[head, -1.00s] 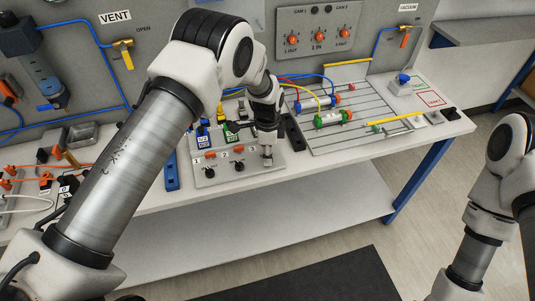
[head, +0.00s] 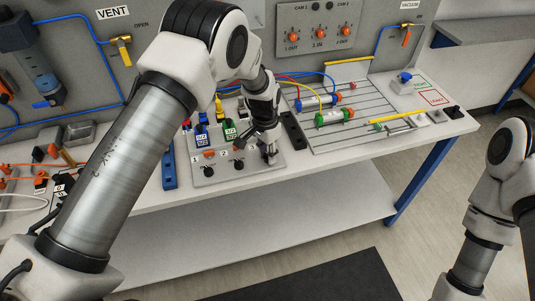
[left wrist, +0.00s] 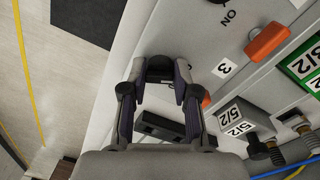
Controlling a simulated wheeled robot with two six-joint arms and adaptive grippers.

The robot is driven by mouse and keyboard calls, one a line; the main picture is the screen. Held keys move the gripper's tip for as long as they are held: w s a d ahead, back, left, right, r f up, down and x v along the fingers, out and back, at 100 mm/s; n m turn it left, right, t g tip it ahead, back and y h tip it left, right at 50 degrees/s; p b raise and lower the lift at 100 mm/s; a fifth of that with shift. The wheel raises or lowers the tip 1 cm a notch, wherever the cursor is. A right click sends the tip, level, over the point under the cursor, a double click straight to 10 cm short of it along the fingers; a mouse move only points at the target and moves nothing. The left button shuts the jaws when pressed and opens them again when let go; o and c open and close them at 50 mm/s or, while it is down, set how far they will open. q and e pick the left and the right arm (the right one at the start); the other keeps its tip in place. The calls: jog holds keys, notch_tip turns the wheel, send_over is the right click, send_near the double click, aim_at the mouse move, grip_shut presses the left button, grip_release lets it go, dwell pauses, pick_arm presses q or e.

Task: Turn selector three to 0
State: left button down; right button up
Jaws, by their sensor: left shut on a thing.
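The grey selector panel (head: 225,178) lies on the bench, with black knobs at selector one (head: 208,170) and selector two (head: 238,165). My left gripper (head: 269,155) is at the panel's right end and hides selector three in the head view. In the left wrist view, my left gripper (left wrist: 162,84) has its fingers on both sides of the black knob of selector three (left wrist: 160,66), shut on it. The label 3 (left wrist: 224,68) is beside it. The knob's pointing direction is hard to tell. My right gripper is out of view.
An orange piece (left wrist: 265,42) and valve blocks marked 5/2 (left wrist: 240,117) stand close beside the left gripper. A slotted plate with cylinders (head: 345,140) is to the right. A blue bar (head: 169,170) lies left of the panel.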

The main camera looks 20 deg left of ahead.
aim_at(265, 153)
pick_arm(q)
jog(key=shift+s+f+n, duration=0.1)
jog(key=shift+n, duration=0.6)
jog(key=shift+s+f+n, duration=0.1)
jog(key=shift+n, duration=0.6)
jog(key=shift+w+r, duration=0.1)
jog(key=shift+r, duration=0.05)
jog(key=c, duration=0.9)
grip_release()
jog(key=shift+w, duration=0.1)
jog(key=r, duration=1.2)
jog(key=shift+w+a, duration=0.1)
jog(key=shift+a, duration=0.25)
